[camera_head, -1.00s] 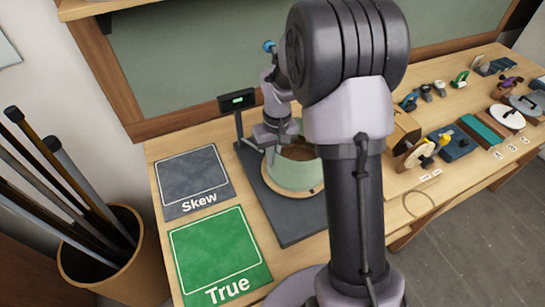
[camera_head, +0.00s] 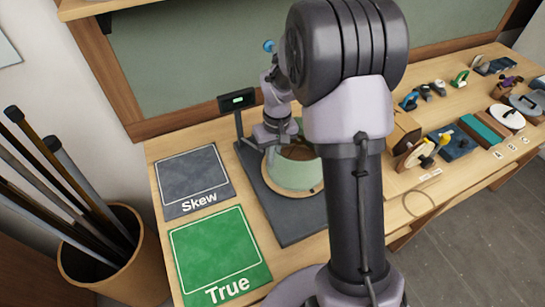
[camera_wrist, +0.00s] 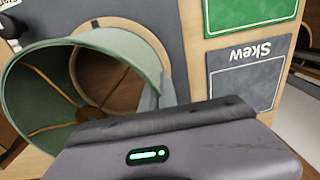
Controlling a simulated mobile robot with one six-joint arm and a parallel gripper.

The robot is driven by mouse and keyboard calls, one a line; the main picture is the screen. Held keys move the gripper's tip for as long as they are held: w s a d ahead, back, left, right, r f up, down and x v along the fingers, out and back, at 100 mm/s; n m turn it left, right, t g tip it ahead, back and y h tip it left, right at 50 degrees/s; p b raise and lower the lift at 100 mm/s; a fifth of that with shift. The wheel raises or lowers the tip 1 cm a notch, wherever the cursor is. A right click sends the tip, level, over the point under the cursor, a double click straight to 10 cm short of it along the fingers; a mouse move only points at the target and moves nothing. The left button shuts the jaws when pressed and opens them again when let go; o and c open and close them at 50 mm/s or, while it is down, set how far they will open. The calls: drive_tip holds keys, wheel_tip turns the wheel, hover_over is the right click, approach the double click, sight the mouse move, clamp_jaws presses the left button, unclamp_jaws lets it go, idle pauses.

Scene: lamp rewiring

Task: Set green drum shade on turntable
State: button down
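The green drum shade (camera_head: 293,174) is at the wooden turntable disc (camera_head: 312,193) on the dark base plate. In the wrist view the shade (camera_wrist: 122,43) shows its open end, with spokes and a brown fitting inside. The wooden disc shows around and beyond its rim (camera_wrist: 152,34). I cannot tell whether the shade's lower edge rests fully on the disc. My gripper (camera_head: 270,147) is at the shade's left upper rim. In the wrist view its fingers (camera_wrist: 158,93) lie close on either side of the shade wall, seemingly shut on it.
A grey Skew mat (camera_head: 192,182) and a green True mat (camera_head: 218,255) lie left of the base plate. A small display (camera_head: 237,101) on a post stands behind it. Tools and parts crowd the right side of the bench. A bin of rods (camera_head: 120,262) stands at left.

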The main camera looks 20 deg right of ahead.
drive_tip(key=shift+f, duration=0.3)
drive_tip(key=c, duration=1.6)
unclamp_jaws()
drive_tip(key=shift+o, duration=0.3)
drive_tip(key=o, duration=0.4)
drive_tip(key=shift+o, duration=0.2)
drive_tip(key=shift+r+p, duration=3)
drive_tip(key=shift+r, duration=1)
